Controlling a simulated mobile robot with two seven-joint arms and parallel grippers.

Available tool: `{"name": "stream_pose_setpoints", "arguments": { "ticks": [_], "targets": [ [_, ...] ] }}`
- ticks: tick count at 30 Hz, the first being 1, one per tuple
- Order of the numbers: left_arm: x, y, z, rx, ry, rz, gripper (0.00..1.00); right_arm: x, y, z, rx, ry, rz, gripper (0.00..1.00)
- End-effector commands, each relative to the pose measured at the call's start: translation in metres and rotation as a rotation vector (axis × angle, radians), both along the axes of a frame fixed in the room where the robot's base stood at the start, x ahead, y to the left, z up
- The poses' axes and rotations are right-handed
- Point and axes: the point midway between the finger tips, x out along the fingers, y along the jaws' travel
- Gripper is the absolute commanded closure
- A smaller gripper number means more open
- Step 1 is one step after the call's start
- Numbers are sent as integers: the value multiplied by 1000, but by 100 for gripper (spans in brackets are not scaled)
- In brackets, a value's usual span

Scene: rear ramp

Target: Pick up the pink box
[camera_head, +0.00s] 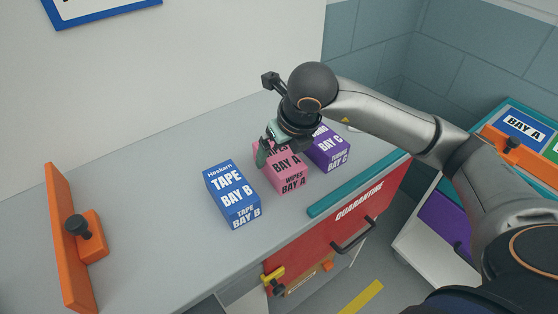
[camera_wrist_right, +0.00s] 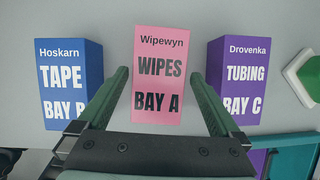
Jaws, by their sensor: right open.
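The pink box (camera_head: 290,180), printed "WIPES BAY A", stands on the grey counter between a blue box (camera_head: 232,193) and a purple box (camera_head: 329,149). In the head view my right gripper (camera_head: 268,150) is over the pink box and hides part of its top. In the right wrist view the pink box (camera_wrist_right: 162,75) lies between the two green fingers of my right gripper (camera_wrist_right: 162,85). The fingers are open, with a gap on each side of the box. My left gripper is not in view.
The blue box (camera_wrist_right: 67,80) and purple box (camera_wrist_right: 246,78) stand close outside the fingers. A teal strip (camera_head: 356,184) runs along the counter's front edge above a red "QUARANTINE" panel (camera_head: 340,222). An orange bracket (camera_head: 72,240) stands at the left. The counter behind the boxes is clear.

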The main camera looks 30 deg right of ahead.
Motion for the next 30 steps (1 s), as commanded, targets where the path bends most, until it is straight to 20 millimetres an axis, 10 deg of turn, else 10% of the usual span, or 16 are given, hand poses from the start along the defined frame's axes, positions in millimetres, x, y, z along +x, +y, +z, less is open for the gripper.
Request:
{"name": "stream_pose_setpoints", "arguments": {
  "ticks": [30],
  "targets": [
    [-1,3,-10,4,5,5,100,6,1,-19,2,-1,2,0]
  ]
}}
